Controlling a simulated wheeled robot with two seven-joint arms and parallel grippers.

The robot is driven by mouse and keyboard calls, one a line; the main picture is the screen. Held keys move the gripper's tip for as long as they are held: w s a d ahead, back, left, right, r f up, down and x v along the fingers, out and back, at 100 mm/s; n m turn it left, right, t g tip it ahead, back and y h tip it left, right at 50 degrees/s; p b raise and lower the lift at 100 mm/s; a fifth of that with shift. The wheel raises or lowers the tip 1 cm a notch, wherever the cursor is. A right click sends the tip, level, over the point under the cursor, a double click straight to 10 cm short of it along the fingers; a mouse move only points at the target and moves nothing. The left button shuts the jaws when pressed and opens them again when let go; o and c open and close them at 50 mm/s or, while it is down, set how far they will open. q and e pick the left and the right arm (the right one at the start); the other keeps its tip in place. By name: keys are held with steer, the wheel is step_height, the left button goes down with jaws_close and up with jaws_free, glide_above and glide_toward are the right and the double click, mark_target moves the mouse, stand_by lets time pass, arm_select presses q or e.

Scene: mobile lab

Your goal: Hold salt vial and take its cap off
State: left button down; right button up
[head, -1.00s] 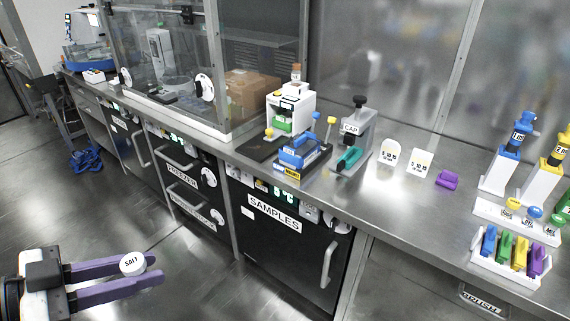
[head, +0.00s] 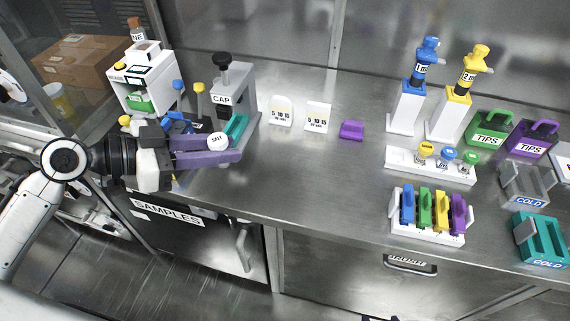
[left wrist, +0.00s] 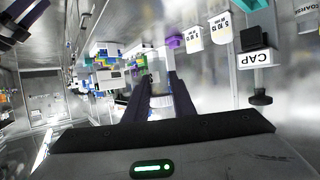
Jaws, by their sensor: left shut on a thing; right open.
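The salt vial's white cap (head: 218,141), marked SALT, shows between the purple fingers of my left gripper (head: 236,148) in the head view. The gripper is shut on the vial and holds it in front of the grey CAP stand (head: 243,92), over the bench's front part. The vial's body is mostly hidden by the fingers. In the left wrist view a pale part of the salt vial (left wrist: 161,101) shows between the dark fingers. The CAP stand, with its black knob, also shows there at the right (left wrist: 255,60).
A white machine (head: 148,80) stands left of the CAP stand. A teal piece (head: 237,127) at the stand is close to the fingertips. Two white cards (head: 318,116) and a purple block (head: 351,130) stand to the right. Bare bench (head: 310,185) lies right of the gripper.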

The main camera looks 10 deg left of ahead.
arm_select(q)
steer(key=w+d+f+b, duration=0.1)
steer(key=w+d+f, duration=0.15)
steer(key=w, duration=0.25)
steer(key=w+d+f, duration=0.1)
steer(key=w+d, duration=0.2)
steer(key=w, duration=0.2)
glide_above(267, 172)
step_height(267, 172, down, 6)
steer(key=shift+r, duration=0.1)
steer(key=shift+f, duration=2.15)
steer(key=shift+f+b, duration=0.2)
steer(key=shift+b, duration=0.25)
steer(key=c, duration=1.5)
jaws_free()
steer(key=shift+r, duration=0.1)
